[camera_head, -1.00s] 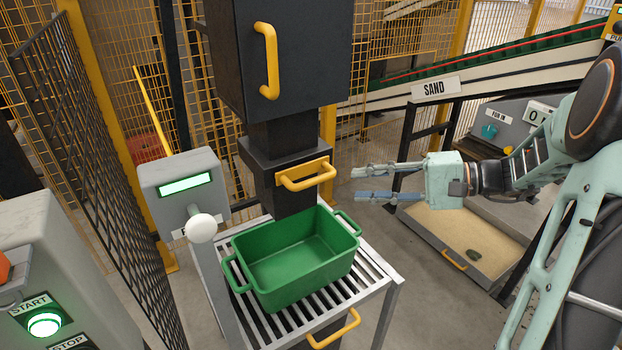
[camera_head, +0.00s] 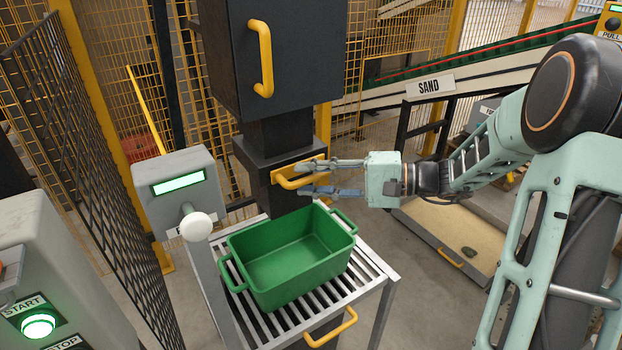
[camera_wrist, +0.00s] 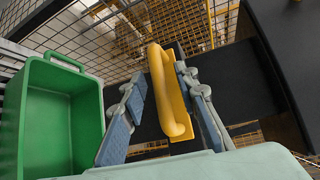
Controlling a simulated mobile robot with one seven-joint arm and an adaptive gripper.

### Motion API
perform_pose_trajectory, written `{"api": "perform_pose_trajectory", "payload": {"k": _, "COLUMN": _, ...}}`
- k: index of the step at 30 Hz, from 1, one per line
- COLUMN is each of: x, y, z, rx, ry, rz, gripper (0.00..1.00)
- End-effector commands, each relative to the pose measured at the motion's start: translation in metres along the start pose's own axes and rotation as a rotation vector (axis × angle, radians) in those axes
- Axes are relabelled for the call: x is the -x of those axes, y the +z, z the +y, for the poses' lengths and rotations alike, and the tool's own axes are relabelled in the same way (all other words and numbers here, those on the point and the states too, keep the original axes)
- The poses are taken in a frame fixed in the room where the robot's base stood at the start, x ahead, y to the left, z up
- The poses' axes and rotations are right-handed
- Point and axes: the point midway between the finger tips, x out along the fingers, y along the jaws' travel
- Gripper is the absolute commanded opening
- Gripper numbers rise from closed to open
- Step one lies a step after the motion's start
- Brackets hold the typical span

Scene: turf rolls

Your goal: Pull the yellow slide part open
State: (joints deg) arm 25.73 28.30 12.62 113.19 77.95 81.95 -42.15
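The yellow slide part (camera_head: 284,182) is a plate with a bar handle on the front of the dark chute, under the black hopper box. It also shows in the wrist view (camera_wrist: 168,95), where its handle lies between my two fingers. My gripper (camera_head: 307,177) is open, with its blue-padded fingertips reaching to either side of the handle. In the wrist view my gripper (camera_wrist: 165,100) has a visible gap on the left side of the handle. The right finger is close to it; whether it touches I cannot tell.
A green bin (camera_head: 290,262) stands on a slatted metal stand (camera_head: 372,290) below the chute. A grey display box (camera_head: 180,185) with a white knob is to the left. A sand tray (camera_head: 455,235) lies on the right, and mesh fencing surrounds the area.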

Motion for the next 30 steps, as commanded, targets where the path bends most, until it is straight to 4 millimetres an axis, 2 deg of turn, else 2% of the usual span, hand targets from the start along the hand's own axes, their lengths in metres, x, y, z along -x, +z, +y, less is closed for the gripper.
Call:
{"api": "perform_pose_trajectory", "payload": {"k": 7, "x": -0.001, "y": 0.0, "z": 0.0, "rx": 0.0, "ry": 0.0, "rz": 0.0, "gripper": 0.28}}
{"api": "perform_pose_trajectory", "payload": {"k": 15, "x": -0.001, "y": 0.0, "z": 0.0, "rx": 0.0, "ry": 0.0, "rz": 0.0, "gripper": 0.0}}
{"api": "perform_pose_trajectory", "payload": {"k": 26, "x": 0.001, "y": 0.001, "z": 0.001, "rx": 0.0, "ry": 0.001, "rz": 0.001, "gripper": 0.0}}
{"api": "perform_pose_trajectory", "payload": {"k": 30, "x": 0.016, "y": 0.014, "z": 0.006, "rx": -0.002, "ry": 0.003, "rz": 0.003, "gripper": 0.0}}
